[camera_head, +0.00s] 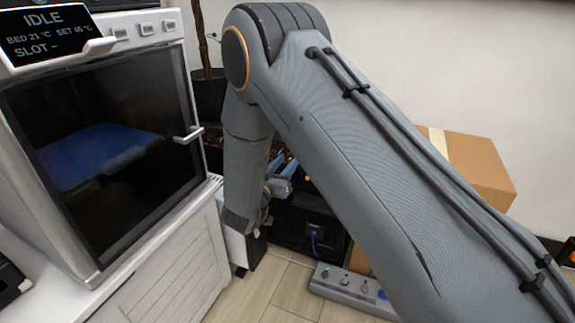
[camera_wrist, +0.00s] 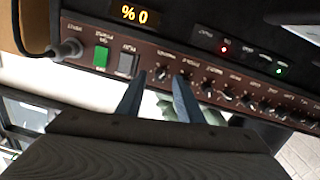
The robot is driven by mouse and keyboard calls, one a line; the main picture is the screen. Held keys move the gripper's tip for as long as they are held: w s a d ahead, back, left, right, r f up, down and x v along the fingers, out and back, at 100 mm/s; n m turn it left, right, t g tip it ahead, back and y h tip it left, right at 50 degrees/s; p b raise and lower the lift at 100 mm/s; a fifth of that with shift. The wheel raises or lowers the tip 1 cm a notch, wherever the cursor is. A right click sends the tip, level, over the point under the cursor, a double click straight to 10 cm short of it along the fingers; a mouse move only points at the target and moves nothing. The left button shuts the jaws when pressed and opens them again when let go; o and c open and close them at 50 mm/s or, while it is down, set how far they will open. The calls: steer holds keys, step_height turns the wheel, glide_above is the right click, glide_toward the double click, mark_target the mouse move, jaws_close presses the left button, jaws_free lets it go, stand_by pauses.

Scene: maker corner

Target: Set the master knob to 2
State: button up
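In the wrist view a brown control panel (camera_wrist: 75,27) of a dark amplifier-like unit appears upside down, with a row of black knobs. Knobs near my fingertips (camera_wrist: 161,74) and farther right (camera_wrist: 228,94) show, but their labels are too small to read, so I cannot tell which is the master knob. In the head view my arm hides most of the panel.
A green switch (camera_wrist: 101,56) and a grey switch (camera_wrist: 127,64) sit left of the knobs. In the head view a white printer-like machine (camera_head: 186,95) stands at left, a cardboard box (camera_head: 475,172) at right. A grey pedal box (camera_head: 345,286) lies on the floor.

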steer(key=shift+w+d, duration=0.15)
steer(key=shift+w, duration=0.3)
jaws_close()
steer(key=shift+m, duration=0.4)
steer(key=shift+s+m+p, duration=0.1)
steer(key=shift+m+p, duration=0.8)
steer(key=shift+p, duration=0.15)
steer(key=m+p, duration=0.2)
steer(key=m, duration=0.1)
steer(key=shift+m, duration=0.3)
steer(key=m+p, duration=0.2)
steer(key=m, duration=0.3)
steer(key=shift+m+p, duration=0.3)
